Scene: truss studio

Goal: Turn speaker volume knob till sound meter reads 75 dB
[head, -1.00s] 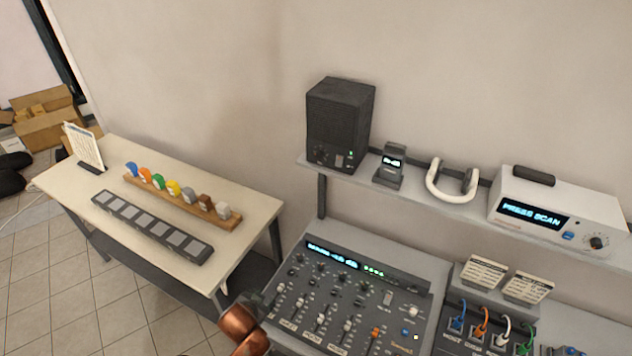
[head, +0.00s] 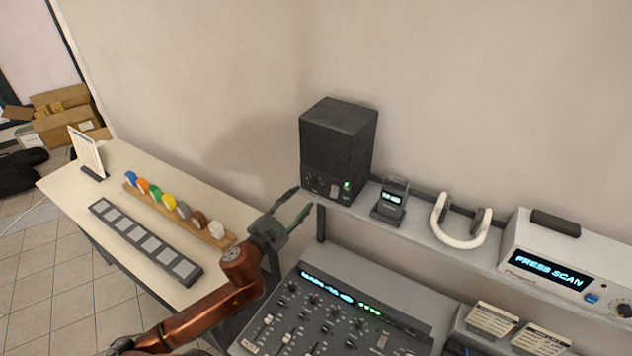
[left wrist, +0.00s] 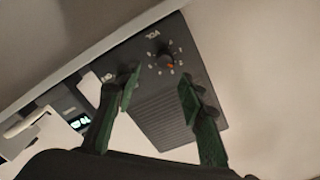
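The black speaker (head: 335,150) stands on the left end of the wall shelf, with a lit green light low on its front. In the left wrist view its front (left wrist: 165,112) shows the round volume knob (left wrist: 163,60) with an orange mark, under the letters VOL. The sound meter (head: 392,200) stands right of the speaker; its screen (left wrist: 80,122) is lit, but too small to read. My left gripper (head: 299,203) is open and empty, just left of and in front of the speaker. The knob lies ahead between its fingers, apart from them. My right gripper is not seen.
White headphones on a stand (head: 460,222) and a scanner box reading PRESS SCAN (head: 560,262) share the shelf (head: 425,220). A mixing console (head: 340,310) lies below. A side table (head: 130,165) with coloured pieces is at left. The wall above the shelf is clear.

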